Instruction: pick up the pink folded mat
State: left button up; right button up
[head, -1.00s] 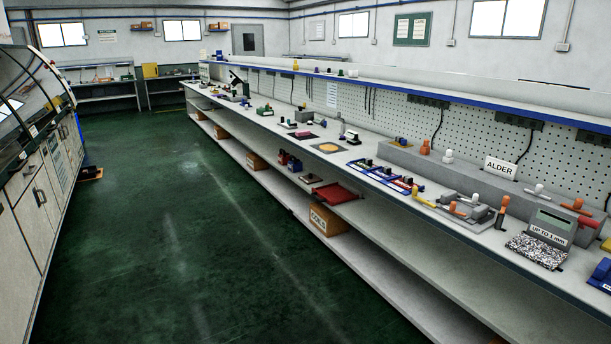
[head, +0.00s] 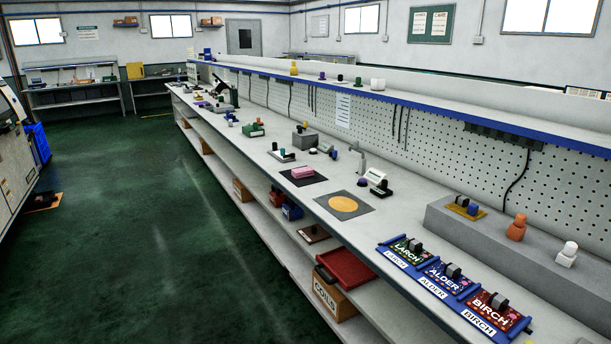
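Neither of my grippers shows in the head view.
A grey pad with an orange disc (head: 343,204) lies nearer on the bench. Boards in blue holders (head: 448,277) lie at the front right. A red tray (head: 347,269) and a box marked COILS (head: 333,296) sit on the shelf below. The green floor (head: 140,230) left of the bench is clear.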

aim_at(297, 173)
jog(key=i, duration=0.95)
jog(key=z, duration=0.25)
jog(key=i+j+z, duration=0.15)
jog(key=z, duration=0.25)
jog(key=i+j+z, duration=0.15)
jog(key=j+z, duration=0.25)
jog(key=i+j+z, duration=0.1)
jog(key=z, duration=0.25)
jog(key=k+j, duration=0.05)
jog(key=j, duration=0.05)
